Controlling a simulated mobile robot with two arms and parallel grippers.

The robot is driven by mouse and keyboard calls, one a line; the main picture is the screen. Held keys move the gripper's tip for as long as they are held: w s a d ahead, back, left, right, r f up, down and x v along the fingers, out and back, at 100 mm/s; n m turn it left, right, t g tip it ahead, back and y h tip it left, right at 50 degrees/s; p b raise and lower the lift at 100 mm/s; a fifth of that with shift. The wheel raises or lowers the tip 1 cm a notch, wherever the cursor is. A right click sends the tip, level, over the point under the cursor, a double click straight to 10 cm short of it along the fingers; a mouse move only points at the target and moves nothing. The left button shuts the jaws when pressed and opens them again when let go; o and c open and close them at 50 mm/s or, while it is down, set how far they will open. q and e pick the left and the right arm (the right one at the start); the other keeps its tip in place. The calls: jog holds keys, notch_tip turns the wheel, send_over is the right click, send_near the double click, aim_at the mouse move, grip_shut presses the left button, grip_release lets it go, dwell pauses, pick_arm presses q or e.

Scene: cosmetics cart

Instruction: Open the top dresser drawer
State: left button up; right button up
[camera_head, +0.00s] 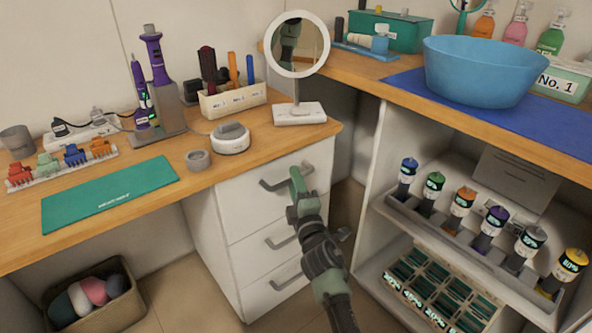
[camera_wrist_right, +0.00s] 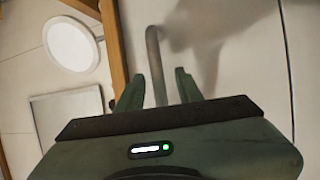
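The white dresser has a stack of drawers under the wooden desktop. Its top drawer (camera_head: 246,207) looks shut, its front in line with the drawers below. The top drawer's grey bar handle (camera_head: 268,185) shows also in the right wrist view (camera_wrist_right: 154,62). My right gripper (camera_head: 296,180) is at the right part of this handle and hides some of it. In the right wrist view its two fingers (camera_wrist_right: 158,90) stand apart, one on each side of the handle bar, with gaps visible. My left gripper is in neither view.
A round mirror (camera_head: 299,112) stands on the desktop near the corner above the drawer. An open shelf unit (camera_head: 372,215) with bottles is close on the right. Floor is free before the dresser.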

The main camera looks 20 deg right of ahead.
jog(key=shift+w, duration=0.55)
jog(key=shift+s+r, duration=0.15)
jog(key=shift+s, duration=0.05)
grip_shut()
dwell(0.8)
